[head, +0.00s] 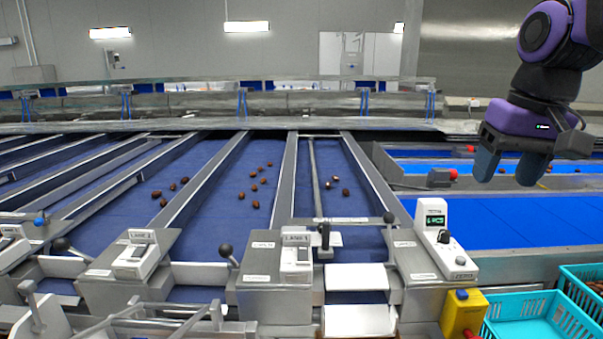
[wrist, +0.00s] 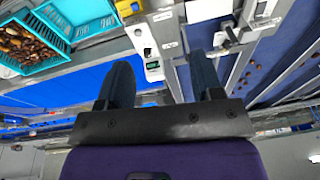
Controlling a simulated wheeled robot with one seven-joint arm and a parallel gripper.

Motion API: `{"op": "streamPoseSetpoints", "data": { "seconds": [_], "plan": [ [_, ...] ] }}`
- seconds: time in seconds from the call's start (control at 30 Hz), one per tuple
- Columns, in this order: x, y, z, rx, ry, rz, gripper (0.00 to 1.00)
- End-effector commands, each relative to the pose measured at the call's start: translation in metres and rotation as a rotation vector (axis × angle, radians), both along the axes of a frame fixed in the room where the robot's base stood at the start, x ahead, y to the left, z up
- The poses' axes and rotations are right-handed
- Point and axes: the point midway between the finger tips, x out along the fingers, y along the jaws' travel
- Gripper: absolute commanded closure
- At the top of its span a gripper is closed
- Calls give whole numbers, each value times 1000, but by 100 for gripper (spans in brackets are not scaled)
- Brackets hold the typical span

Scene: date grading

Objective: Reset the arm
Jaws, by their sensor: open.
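My gripper (head: 508,172) hangs at the upper right of the head view, on my purple and black arm. Its two dark fingers point down and stand apart, with nothing between them. It is above the bright blue belt (head: 500,216) at the right and touches nothing. In the wrist view my gripper (wrist: 163,85) also shows open and empty, with the white display unit (wrist: 147,50) seen past the fingers.
Blue sloping lanes (head: 228,180) carry several brown dates. Lane control boxes (head: 296,256) with black-knobbed levers line the front. The display unit (head: 436,236) and a yellow box (head: 463,311) stand near a turquoise crate (head: 541,303). Another crate (wrist: 62,57) holds dates.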

Motion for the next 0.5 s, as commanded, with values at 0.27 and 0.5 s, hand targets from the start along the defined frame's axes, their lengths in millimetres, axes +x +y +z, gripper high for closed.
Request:
{"op": "streamPoseSetpoints", "data": {
  "seconds": [0.27, 0.5],
  "plan": [
    [-64, -7, -20, -35, -148, 32, 40],
    [-102, -10, -42, -61, -246, 56, 40]
  ]
}}
